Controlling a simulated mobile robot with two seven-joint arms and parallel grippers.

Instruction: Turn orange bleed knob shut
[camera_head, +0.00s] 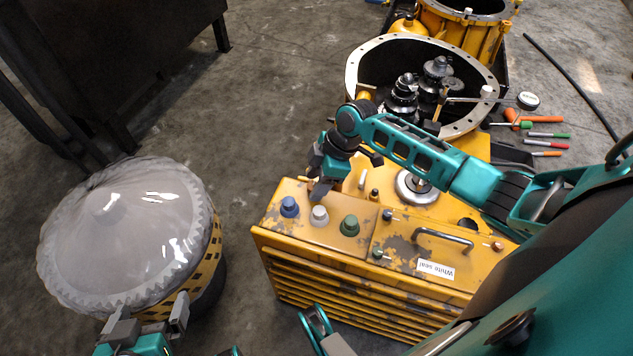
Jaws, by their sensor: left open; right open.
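The yellow cabinet (300,232) carries a blue knob (289,207), a white knob (319,215) and a green knob (350,226) in a row on its top. I cannot pick out an orange bleed knob for sure; a small copper-coloured fitting (497,246) sits at the cabinet's right edge. My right gripper (338,182) is open above the cabinet's back left, just behind the blue and white knobs, and hides part of the surface there. My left gripper (151,318) is open and empty at the bottom left, in front of the covered drum.
A drum under clear plastic (130,235) stands left of the cabinet. A round housing with gears (425,40) stands behind it. Screwdrivers (545,144) and an orange-handled tool (530,118) lie at the right. A metal handle (443,236) rises from the cabinet top. Open floor lies between drum and cabinet.

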